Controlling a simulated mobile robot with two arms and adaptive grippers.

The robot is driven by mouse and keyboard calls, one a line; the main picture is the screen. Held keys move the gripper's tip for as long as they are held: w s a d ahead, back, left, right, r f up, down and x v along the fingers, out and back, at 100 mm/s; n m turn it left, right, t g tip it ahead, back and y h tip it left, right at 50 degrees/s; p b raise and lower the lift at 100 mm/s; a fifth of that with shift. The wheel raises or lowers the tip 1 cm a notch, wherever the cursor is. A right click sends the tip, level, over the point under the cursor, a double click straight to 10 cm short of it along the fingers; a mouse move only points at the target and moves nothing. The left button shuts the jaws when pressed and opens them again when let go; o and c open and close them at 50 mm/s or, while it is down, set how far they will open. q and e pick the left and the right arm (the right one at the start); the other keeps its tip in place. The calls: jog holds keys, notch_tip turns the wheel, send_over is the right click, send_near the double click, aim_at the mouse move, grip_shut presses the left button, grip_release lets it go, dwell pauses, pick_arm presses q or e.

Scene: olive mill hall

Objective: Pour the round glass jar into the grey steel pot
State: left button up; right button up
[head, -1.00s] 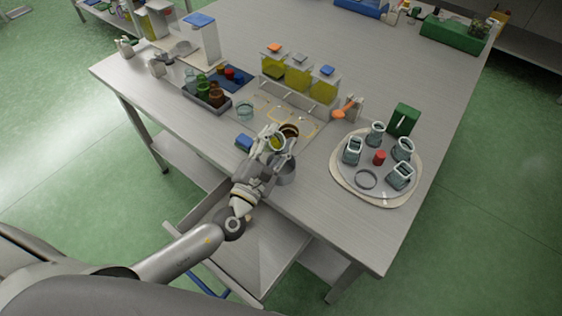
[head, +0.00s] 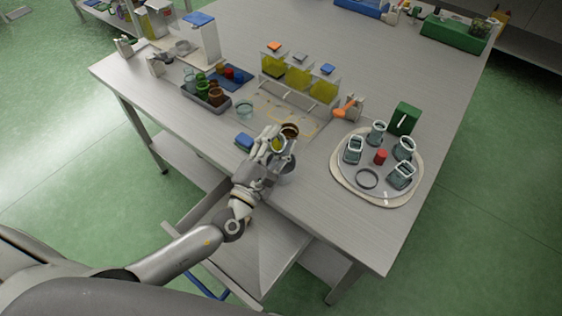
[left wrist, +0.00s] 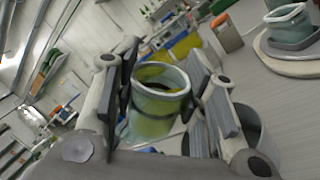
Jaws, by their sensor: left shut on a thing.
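My left gripper (head: 274,145) is shut on the round glass jar (left wrist: 160,105), which holds yellow-green liquid. In the left wrist view its pale open rim faces up between the two fingers (left wrist: 158,98). In the head view the jar (head: 280,144) is mostly hidden by the fingers. The grey steel pot (head: 287,174) stands on the table just below and right of the gripper, partly covered by it. In the left wrist view the pot (left wrist: 250,128) shows behind the right finger. The jar is beside the pot; I cannot tell its exact tilt. My right gripper is out of view.
A brown round vessel (head: 290,130) stands just behind the gripper. A blue block (head: 244,141) and a small glass dish (head: 244,110) lie left of it. Oil containers (head: 298,77) stand behind. A round tray (head: 345,188) with several jars is on the right.

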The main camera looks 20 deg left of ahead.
pick_arm(q)
jog(key=shift+f+m, duration=0.2)
jog(key=shift+m, duration=0.1)
jog(key=shift+s+d+r+m+h, duration=0.15)
jog(key=shift+m+h, duration=0.25)
jog(key=shift+m, duration=0.65)
jog(key=shift+w+d+r+m+h, duration=0.15)
jog(key=shift+m+h, duration=0.25)
jog(key=shift+m, duration=0.65)
dwell(1.4)
jog(key=shift+s+d+r+m+h, duration=0.1)
jog(key=shift+m+h, duration=0.35)
jog(key=shift+m, duration=0.65)
jog(key=shift+s+r+m+h, duration=0.1)
jog(key=shift+m+h, duration=0.35)
jog(key=shift+m, duration=0.65)
dwell(2.0)
